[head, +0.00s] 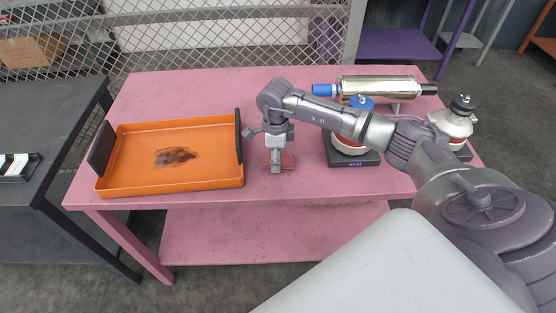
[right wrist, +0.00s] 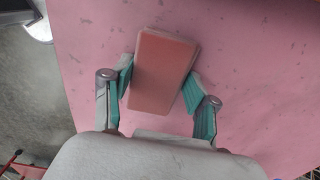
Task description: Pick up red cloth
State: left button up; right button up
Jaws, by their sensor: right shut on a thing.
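The red cloth (head: 288,160) is a small, flat, folded rectangle near the front middle of the pink table (head: 310,186). It also shows in the right wrist view as a reddish block (right wrist: 163,70) between the two fingers. My right gripper (head: 277,163) reaches down over the cloth from above and is shut on it, with green-padded fingers (right wrist: 160,92) on either side. The cloth is at or very close to the table top; I cannot tell whether it touches. My left gripper is not in view.
An orange tray (head: 118,188) with black handles and a dark stain stands left of the gripper. A black scale (head: 352,161) bearing a blue-topped container (head: 360,103), a silver cylinder (head: 378,86) and a black-topped container (head: 456,121) stand right, near my arm. The table's back middle is clear.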

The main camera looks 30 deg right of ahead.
jog(key=shift+r, duration=0.1)
jog(key=shift+r+b, duration=0.3)
jog(key=shift+r, duration=0.25)
notch_tip(320, 180, up, 3)
jog(key=shift+w+f+b, duration=0.1)
jog(key=shift+b, duration=0.45)
jog(key=s+d+r+b, duration=0.2)
jog(key=s+d+r, duration=0.3)
jog(key=s, duration=0.5)
jog(key=shift+s+d+r+b, duration=0.2)
jog(key=shift+s+r+b, duration=0.15)
jog(key=shift+r, duration=0.65)
